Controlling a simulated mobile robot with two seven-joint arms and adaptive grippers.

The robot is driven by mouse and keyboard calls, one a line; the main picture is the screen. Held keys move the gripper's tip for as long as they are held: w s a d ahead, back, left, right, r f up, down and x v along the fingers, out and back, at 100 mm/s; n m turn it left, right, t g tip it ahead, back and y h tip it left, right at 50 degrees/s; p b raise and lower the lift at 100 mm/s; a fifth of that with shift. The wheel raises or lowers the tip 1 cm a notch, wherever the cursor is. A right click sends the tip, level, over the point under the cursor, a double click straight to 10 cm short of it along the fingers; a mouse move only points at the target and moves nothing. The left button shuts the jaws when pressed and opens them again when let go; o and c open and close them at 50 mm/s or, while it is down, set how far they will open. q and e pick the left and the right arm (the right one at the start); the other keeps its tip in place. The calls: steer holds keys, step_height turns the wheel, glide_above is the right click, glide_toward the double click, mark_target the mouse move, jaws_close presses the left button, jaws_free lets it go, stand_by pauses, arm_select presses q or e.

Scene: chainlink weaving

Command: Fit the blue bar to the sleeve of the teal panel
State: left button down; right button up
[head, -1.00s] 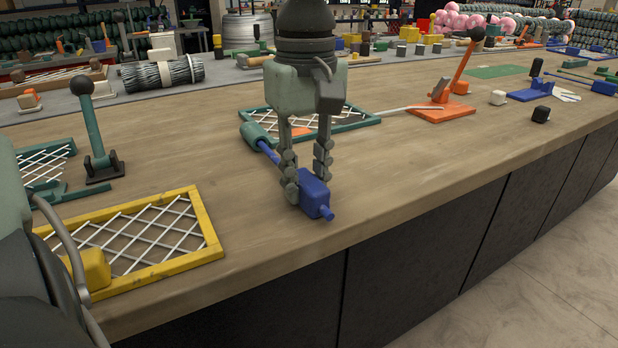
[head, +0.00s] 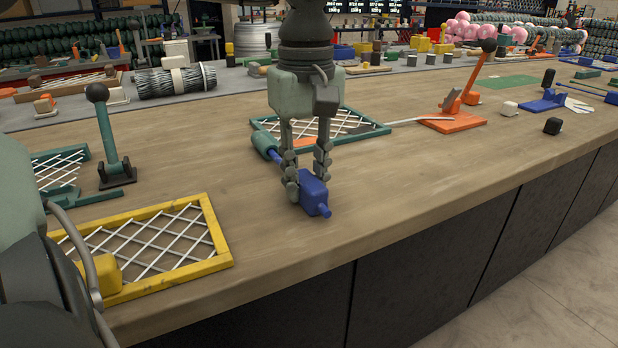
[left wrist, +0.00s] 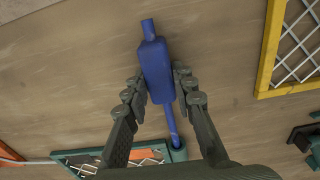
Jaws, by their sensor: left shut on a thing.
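The teal panel (head: 378,132) is a flat frame with white diagonal strips, lying on the bench. Its round teal sleeve (head: 265,144) is at its left end. The blue bar (head: 313,195) has a thick block, a short near stub and a thin rod running to the sleeve. My left gripper (head: 308,182) points down, shut on the block from both sides. In the left wrist view the bar (left wrist: 157,70) lies between the fingers (left wrist: 158,85), and its rod meets the mouth of the sleeve (left wrist: 179,154). How deep the rod sits is hidden. My right gripper does not show.
A yellow meshed frame (head: 221,245) lies at the front left. A dark-green lever (head: 107,135) stands behind it. An orange lever stand (head: 455,122) is right of the teal panel. The bench (head: 420,180) is clear right of my gripper, up to its front edge.

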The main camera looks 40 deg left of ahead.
arm_select(q)
steer(key=shift+w+a, duration=0.25)
steer(key=shift+a, duration=0.3)
steer(key=shift+w+a, duration=0.25)
steer(key=shift+a, duration=0.3)
steer(key=c, duration=1.2)
jaws_free()
step_height(320, 180, up, 12)
